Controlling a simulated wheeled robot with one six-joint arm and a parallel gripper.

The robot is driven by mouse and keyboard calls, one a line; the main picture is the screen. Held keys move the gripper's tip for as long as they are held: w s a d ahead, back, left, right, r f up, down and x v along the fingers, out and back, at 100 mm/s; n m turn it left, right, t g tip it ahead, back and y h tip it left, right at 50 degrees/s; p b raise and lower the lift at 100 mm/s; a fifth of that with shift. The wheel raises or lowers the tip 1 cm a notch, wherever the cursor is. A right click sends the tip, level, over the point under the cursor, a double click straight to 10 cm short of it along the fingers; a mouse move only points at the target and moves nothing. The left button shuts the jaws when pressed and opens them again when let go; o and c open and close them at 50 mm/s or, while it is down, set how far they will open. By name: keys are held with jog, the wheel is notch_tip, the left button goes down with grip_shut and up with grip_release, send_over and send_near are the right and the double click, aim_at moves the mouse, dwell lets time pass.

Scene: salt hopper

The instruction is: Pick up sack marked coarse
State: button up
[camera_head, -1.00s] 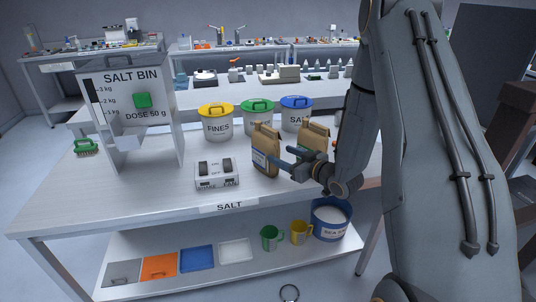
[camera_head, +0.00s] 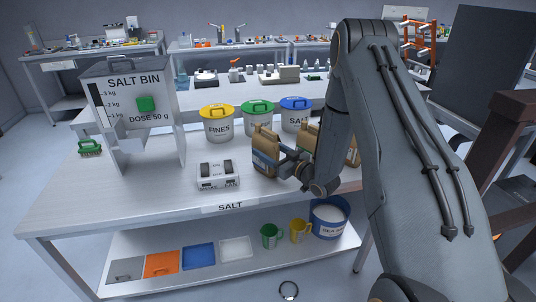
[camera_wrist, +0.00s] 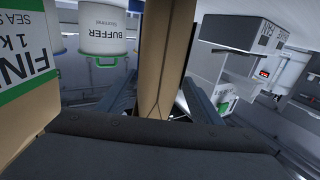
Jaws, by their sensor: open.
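A brown paper sack with a blue label (camera_head: 265,142) stands upright on the salt bench. Its label wording is too small to read. My gripper (camera_head: 280,156) is at this sack's right side, with its jaws open. In the wrist view a plain brown sack face (camera_wrist: 165,50) stands between the two spread fingers (camera_wrist: 158,98); I cannot tell whether either finger touches it. A sack with a green label reading "FIN…" (camera_wrist: 22,75) is close by at the left of the wrist view. In the head view another brown sack (camera_head: 308,134) is partly hidden behind my arm.
Lidded tubs, yellow (camera_head: 217,123), green (camera_head: 257,119) and blue (camera_head: 296,115), stand behind the sacks. A scale (camera_head: 217,175) is left of the blue-labelled sack, and the salt bin (camera_head: 130,105) is farther left. The bench front is clear.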

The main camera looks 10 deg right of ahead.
jog(key=shift+w+a, duration=0.1)
jog(key=shift+w, duration=0.05)
grip_shut()
jog(key=shift+r, duration=0.15)
dwell(0.4)
